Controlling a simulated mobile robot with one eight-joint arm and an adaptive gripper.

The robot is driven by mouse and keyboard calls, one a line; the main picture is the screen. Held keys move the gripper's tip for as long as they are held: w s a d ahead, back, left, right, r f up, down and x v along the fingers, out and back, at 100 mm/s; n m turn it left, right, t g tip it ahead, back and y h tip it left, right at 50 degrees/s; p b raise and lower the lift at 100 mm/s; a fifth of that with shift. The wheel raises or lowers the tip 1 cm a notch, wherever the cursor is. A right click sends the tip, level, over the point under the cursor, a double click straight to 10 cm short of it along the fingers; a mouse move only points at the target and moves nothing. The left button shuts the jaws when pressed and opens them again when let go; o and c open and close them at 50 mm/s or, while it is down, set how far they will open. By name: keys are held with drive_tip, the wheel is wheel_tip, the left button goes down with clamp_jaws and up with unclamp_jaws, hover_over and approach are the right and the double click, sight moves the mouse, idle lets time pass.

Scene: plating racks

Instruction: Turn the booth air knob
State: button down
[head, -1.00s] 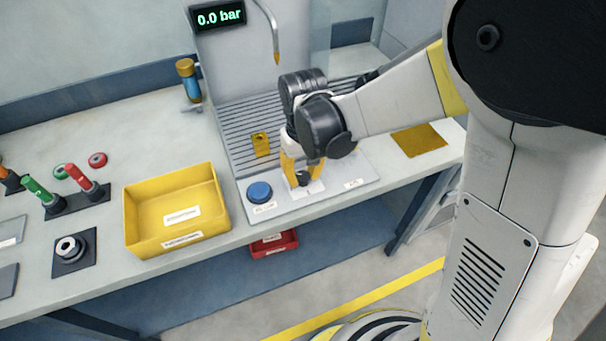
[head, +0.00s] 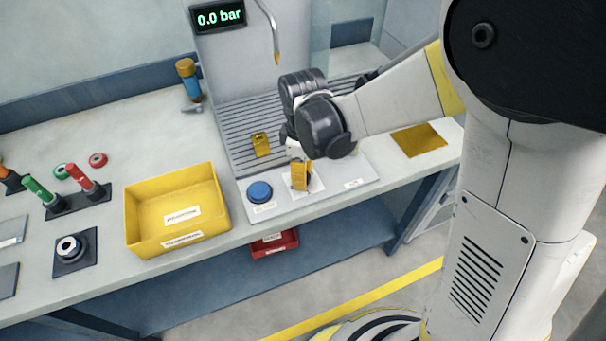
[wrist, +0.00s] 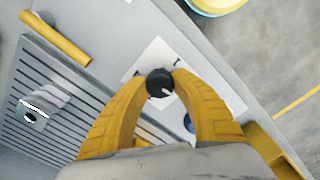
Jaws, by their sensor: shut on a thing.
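The booth air knob (wrist: 158,82) is a small black round knob with a white pointer mark, on a pale label plate (wrist: 150,60). In the wrist view the yellow fingers of my gripper (wrist: 163,80) are shut on it from both sides. In the head view my gripper (head: 300,178) is over the plate at the bench front, and its fingers hide the knob. The pointer faces the lower right in the wrist view. The display (head: 219,17) reads 0.0 bar.
A blue button (head: 259,192) is just left of my gripper. A yellow bin (head: 140,215) stands further left. A slatted grille (head: 235,130) with a small yellow tag (head: 261,144) lies behind, under a hanging nozzle (head: 277,55). A gold square (head: 419,139) lies to the right.

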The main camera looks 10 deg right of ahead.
drive_tip(key=shift+n, duration=0.7)
drive_tip(key=c, duration=1)
unclamp_jaws()
wheel_tip(320, 180, up, 12)
